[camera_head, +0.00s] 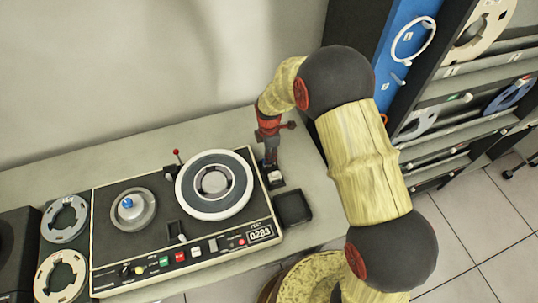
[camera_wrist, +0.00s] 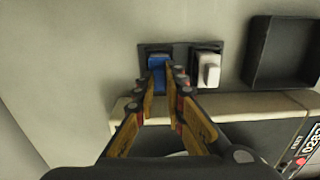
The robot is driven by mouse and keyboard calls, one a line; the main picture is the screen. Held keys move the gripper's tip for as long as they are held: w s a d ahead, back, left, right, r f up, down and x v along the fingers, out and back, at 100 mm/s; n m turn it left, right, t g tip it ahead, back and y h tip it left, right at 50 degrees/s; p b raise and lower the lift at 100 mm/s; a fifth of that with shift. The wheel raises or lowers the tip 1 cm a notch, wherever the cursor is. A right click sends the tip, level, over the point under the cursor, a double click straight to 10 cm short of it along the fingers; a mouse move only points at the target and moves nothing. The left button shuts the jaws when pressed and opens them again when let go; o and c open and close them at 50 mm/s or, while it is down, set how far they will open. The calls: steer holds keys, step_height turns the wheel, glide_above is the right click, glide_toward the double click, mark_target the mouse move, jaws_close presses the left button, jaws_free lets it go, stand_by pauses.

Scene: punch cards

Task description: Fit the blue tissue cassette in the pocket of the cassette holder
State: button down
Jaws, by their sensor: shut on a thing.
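The blue tissue cassette (camera_wrist: 157,78) is between the fingertips of my gripper (camera_wrist: 165,74), which is shut on it. The cassette lines up with the left pocket of the dark cassette holder (camera_wrist: 181,50) in the wrist view. I cannot tell how deep it sits in that pocket. A white cassette (camera_wrist: 208,70) stands in the holder's other pocket, to the right. In the head view my gripper (camera_head: 270,158) points down at the holder (camera_head: 279,184), beside the tape machine. The blue cassette cannot be made out there.
A black open tray (camera_wrist: 283,52) lies right of the holder in the wrist view; the head view shows it too (camera_head: 293,207). The tape machine (camera_head: 160,225) with its reels is close to the left. A shelf rack (camera_head: 450,100) stands at right. The bench behind is clear.

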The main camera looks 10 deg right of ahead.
steer(key=shift+f, duration=0.2)
steer(key=c, duration=1.8)
jaws_free()
steer(key=shift+o, duration=0.2)
steer(key=shift+c, duration=1)
steer(key=shift+r, duration=0.15)
steer(key=shift+r+p, duration=2.45)
steer(key=shift+r, duration=1.5)
